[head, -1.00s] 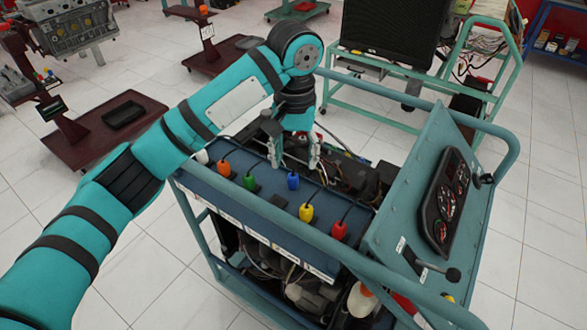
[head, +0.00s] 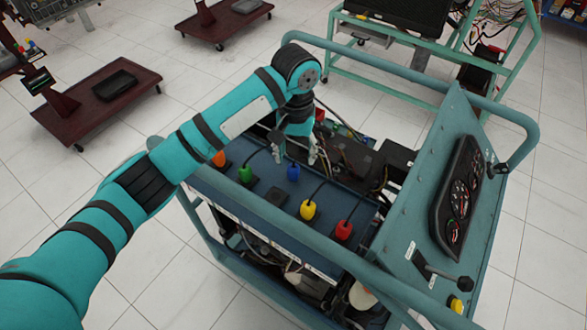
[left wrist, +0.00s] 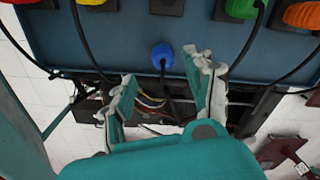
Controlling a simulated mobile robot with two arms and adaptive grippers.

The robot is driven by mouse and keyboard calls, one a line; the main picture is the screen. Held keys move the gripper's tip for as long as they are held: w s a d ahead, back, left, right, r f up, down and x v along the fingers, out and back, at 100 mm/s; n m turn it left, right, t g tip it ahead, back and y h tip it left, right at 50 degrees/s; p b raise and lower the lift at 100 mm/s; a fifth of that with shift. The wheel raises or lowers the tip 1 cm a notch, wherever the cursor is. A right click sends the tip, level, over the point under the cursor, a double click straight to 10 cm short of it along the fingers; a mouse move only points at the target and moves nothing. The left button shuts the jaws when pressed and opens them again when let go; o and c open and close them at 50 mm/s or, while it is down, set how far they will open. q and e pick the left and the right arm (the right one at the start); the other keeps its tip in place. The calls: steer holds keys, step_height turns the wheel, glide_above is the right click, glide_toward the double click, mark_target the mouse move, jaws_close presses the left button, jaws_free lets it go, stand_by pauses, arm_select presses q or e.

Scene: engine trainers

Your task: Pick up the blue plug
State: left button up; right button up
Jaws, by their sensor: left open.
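My left gripper (head: 296,155) is open and empty, close behind the plug. In the left wrist view the open gripper (left wrist: 166,80) has one finger on each side of the plug's line, the right fingertip nearer to it. My right gripper is not in view.
An orange plug (head: 219,158), green plug (head: 245,173), yellow plug (head: 308,210) and red plug (head: 343,230) share the panel, with loose cables. A teal frame rail (head: 420,85) and a gauge panel (head: 462,195) stand to the right. Engine parts lie behind the panel.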

mark_target(293, 167)
arm_select(q)
steer(key=shift+s+a+f, duration=0.1)
steer(key=shift+f, duration=0.85)
steer(key=f, duration=0.1)
steer(key=f+p, duration=0.1)
steer(key=f, duration=0.1)
steer(key=shift+s+a+f+p, duration=0.1)
steer(key=shift+a+f+p, duration=0.15)
steer(key=shift+f+p, duration=0.1)
steer(key=shift+f, duration=0.55)
jaws_close()
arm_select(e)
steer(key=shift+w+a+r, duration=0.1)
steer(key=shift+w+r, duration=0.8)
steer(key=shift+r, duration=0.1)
